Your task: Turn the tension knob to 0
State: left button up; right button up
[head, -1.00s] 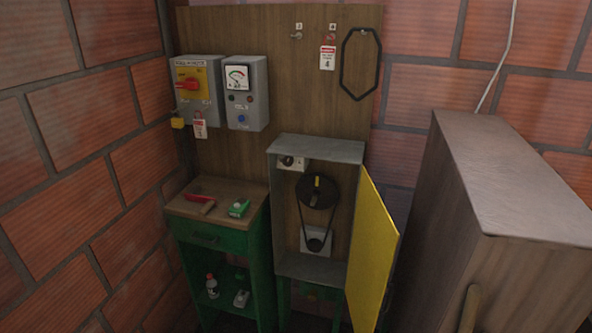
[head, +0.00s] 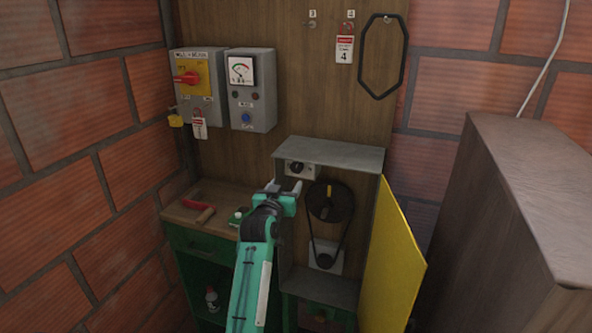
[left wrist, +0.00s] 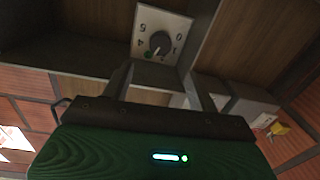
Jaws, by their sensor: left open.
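The tension knob (head: 297,168) is a small dark round knob on a pale plate, at the upper left inside the open grey cabinet. In the left wrist view the knob (left wrist: 160,42) sits on a white numbered dial plate (left wrist: 176,22), with a green mark at its lower left edge. The numbers appear turned over, and I cannot surely tell which one it points to. My left gripper (head: 286,187) is open and empty, just below and in front of the knob. In the left wrist view its fingers (left wrist: 160,80) are spread apart, with the knob beyond them.
The yellow door (head: 397,255) stands open on the cabinet's right. A black pulley (head: 330,202) and belt are inside the cabinet. Grey control boxes (head: 251,92) hang above. A large brown cabinet (head: 490,220) fills the right.

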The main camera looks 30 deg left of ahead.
aim_at(296, 168)
pick_arm(q)
jog(key=p+x, duration=0.1)
jog(key=x, duration=0.8)
jog(key=shift+w+p, duration=0.2)
jog(key=shift+p, duration=0.1)
jog(key=shift+w+a, duration=0.25)
jog(key=shift+w, duration=0.35)
jog(key=c, duration=1)
